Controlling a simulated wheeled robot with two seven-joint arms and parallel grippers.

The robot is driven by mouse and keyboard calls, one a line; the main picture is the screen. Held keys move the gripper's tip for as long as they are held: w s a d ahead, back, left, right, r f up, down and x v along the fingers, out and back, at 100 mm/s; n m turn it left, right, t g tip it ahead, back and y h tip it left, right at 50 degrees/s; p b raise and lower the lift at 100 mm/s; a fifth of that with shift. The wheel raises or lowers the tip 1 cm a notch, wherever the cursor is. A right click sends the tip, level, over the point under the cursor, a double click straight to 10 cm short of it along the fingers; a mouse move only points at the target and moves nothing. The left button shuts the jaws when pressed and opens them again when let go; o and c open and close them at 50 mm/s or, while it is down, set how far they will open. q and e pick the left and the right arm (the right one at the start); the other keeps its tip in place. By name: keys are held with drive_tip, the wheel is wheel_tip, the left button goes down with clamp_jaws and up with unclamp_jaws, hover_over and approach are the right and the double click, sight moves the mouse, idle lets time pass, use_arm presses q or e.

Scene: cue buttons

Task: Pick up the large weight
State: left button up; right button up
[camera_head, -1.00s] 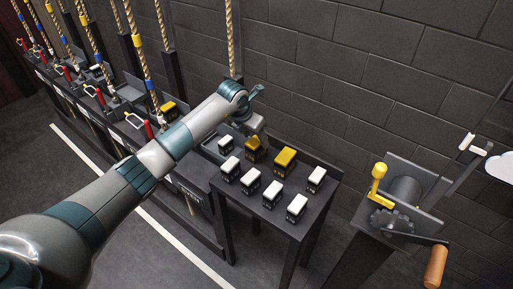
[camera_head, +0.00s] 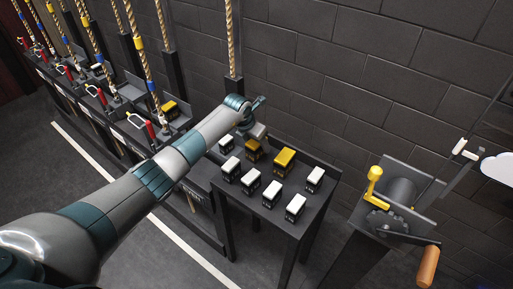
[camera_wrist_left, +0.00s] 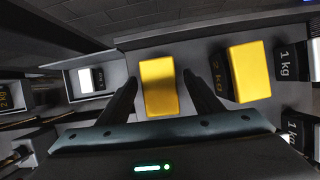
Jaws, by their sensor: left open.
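Two black weights with yellow tops stand on the small dark table; the wrist view shows a 2 kg label beside one. The back-left yellow-topped weight (camera_head: 253,153) is under my left gripper (camera_head: 256,133). In the left wrist view this weight (camera_wrist_left: 159,88) lies between the two spread fingers of the gripper (camera_wrist_left: 158,80), with gaps on both sides. The gripper is open and holds nothing. The other yellow-topped weight (camera_head: 284,160) is just to its right and also shows in the wrist view (camera_wrist_left: 249,72). My right gripper is not in view.
Several white-topped weights (camera_head: 271,194) share the table (camera_head: 283,225), some marked 1 kg. A brick wall (camera_head: 370,90) rises behind. Ropes and red levers (camera_head: 150,131) line the left.

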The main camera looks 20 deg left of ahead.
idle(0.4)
use_arm(q)
clamp_jaws()
drive_tip(key=shift+w+r, duration=0.2)
drive_tip(key=shift+r, duration=0.1)
drive_tip(key=shift+w+a+r+b, duration=0.1)
drive_tip(key=shift+r+b, duration=0.45)
drive_tip(key=shift+r, duration=0.15)
wheel_tip(320, 180, up, 2)
drive_tip(key=shift+r+b, duration=0.1)
drive_tip(key=shift+b, duration=0.5)
drive_tip(key=s+d+r+b, duration=0.4)
drive_tip(key=s+d+r, duration=0.3)
drive_tip(key=s, duration=0.2)
drive_tip(key=shift+s+d, duration=0.15)
drive_tip(key=shift+d, duration=0.1)
drive_tip(key=shift+r, duration=0.1)
